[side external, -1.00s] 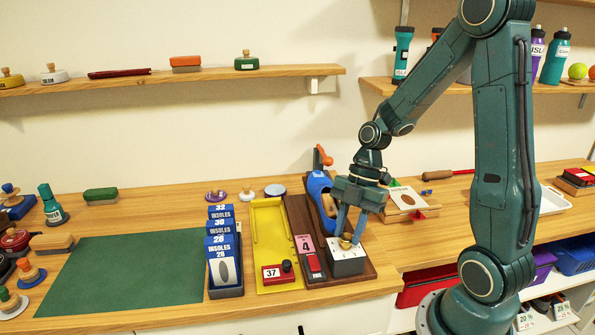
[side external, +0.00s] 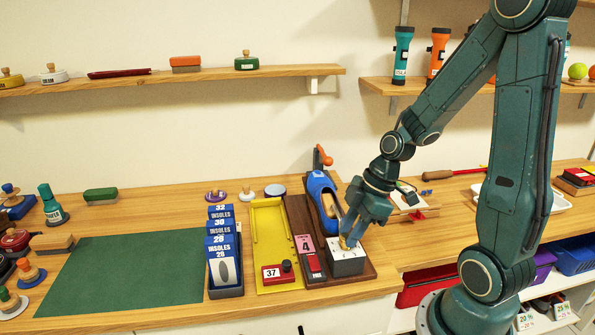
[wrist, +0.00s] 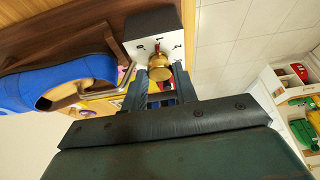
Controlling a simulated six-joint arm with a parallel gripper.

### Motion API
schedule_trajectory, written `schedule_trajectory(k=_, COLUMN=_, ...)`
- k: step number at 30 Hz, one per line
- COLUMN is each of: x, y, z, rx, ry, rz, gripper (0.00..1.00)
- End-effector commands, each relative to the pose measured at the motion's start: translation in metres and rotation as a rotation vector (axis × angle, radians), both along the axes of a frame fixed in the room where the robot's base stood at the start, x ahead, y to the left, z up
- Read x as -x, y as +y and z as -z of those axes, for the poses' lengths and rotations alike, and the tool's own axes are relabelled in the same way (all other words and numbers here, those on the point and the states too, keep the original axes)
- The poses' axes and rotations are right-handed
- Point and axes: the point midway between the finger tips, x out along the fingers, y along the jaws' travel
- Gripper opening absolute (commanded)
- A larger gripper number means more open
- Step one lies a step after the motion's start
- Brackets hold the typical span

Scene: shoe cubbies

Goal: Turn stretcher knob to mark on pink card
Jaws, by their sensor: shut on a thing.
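The brass stretcher knob (wrist: 159,70) sits on the white dial face of a dark block (wrist: 150,25). In the wrist view, marks 0, 1 and 2 are visible around it, and a red pointer is near the 1. My gripper (wrist: 157,84) is shut on the knob, one finger at each side. In the side view my gripper (side external: 352,232) partly hides the knob (side external: 345,243) on the block (side external: 347,262). The pink card (side external: 305,244) shows a 4 and stands left of the block. The blue shoe (side external: 322,195) is on the stretcher behind the block.
A yellow tray (side external: 270,215) with a red block marked 37 (side external: 277,273) stands to the left. Blue insole packs (side external: 222,245) stand beyond it. A green mat (side external: 125,270) lies clear at far left.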

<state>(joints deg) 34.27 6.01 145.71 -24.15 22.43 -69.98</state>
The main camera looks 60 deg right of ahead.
Motion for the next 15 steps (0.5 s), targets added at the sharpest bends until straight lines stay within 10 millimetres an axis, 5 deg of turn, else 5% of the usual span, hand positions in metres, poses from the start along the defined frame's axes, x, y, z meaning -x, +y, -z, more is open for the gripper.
schedule_trajectory(k=15, x=0.0005, y=0.0001, z=0.0003, rx=0.001, ry=0.003, rz=0.075, gripper=0.06)
